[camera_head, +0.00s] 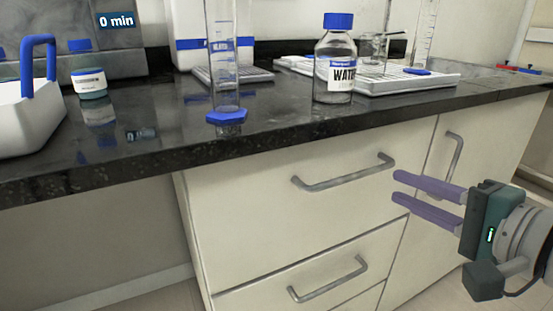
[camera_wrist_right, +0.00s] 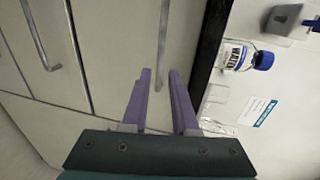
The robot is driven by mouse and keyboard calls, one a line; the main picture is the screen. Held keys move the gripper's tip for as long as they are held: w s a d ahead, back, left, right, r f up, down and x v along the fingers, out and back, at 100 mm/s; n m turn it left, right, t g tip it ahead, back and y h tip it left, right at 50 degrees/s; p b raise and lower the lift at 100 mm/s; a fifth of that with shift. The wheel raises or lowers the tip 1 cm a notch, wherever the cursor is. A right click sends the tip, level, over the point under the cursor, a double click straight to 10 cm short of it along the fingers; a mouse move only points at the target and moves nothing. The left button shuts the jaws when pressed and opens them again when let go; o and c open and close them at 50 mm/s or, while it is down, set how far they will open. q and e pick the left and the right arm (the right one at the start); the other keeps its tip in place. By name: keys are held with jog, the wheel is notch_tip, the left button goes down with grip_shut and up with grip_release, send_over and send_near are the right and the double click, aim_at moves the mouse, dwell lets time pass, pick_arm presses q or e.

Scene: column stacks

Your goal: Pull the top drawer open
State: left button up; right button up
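The top drawer (camera_head: 290,220) is a cream front under the black worktop, and it is shut. Its grey bar handle (camera_head: 345,178) runs across the upper part, and the handle also shows in the right wrist view (camera_wrist_right: 164,35). My right gripper (camera_head: 396,188) has two purple fingers, apart and empty, just right of the handle's right end in the head view. In the right wrist view the handle's near end appears between the fingertips (camera_wrist_right: 160,74); I cannot tell whether they touch. My left gripper is not in view.
A lower drawer with its own handle (camera_head: 329,283) sits below, and a cupboard door handle (camera_head: 452,152) is to the right. On the worktop (camera_head: 160,160) stand a water bottle (camera_head: 335,75), a measuring cylinder (camera_head: 224,70), a jar (camera_head: 90,84) and a white carrier (camera_head: 30,110).

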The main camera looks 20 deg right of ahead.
aim_at(365, 174)
jog(key=x, duration=0.6)
jog(key=b+x, duration=0.1)
jog(key=x, duration=0.1)
jog(key=shift+w+a+f, duration=0.1)
jog(key=shift+w+a, duration=0.25)
jog(key=shift+w, duration=0.05)
jog(key=shift+c, duration=0.2)
grip_shut()
dwell(0.7)
